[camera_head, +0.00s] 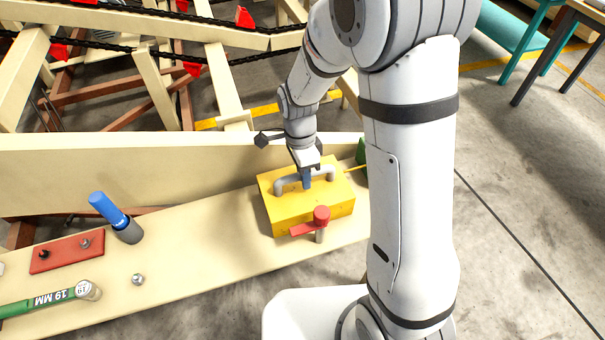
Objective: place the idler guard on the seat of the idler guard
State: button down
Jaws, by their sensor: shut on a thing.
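A yellow box-shaped guard (283,212) with a grey bar handle (284,186) on top rests on or just above the cream beam ledge; any gap below it cannot be made out. I take it to be the idler guard. My gripper (306,179) reaches down from above and is shut on the handle near its middle. A red lever clamp (319,219) on a grey post stands against the guard's front side. The seat cannot be made out and may be hidden under the guard.
On the ledge (200,258) to the left are a blue-handled tool (108,211) in a dark holder, a red plate (67,252), a green 19 MM wrench (45,298) and a nut (138,280). A green part (361,158) sits right of the guard, partly behind my arm.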

jog(key=c, duration=1.3)
grip_release()
notch_tip(320, 180, up, 11)
jog(key=w, duration=0.2)
jog(key=s+d+r+n+t, duration=0.2)
jog(key=s+d+r+n, duration=0.1)
jog(key=s+d+n, duration=0.3)
jog(key=s+d+r+n+t, duration=0.3)
jog(key=s+d+n, duration=0.3)
jog(key=s+n, duration=0.2)
jog(key=shift+s+r+n+y+b, duration=0.25)
jog(key=shift+n+y+b, duration=0.05)
jog(key=shift+n, duration=0.1)
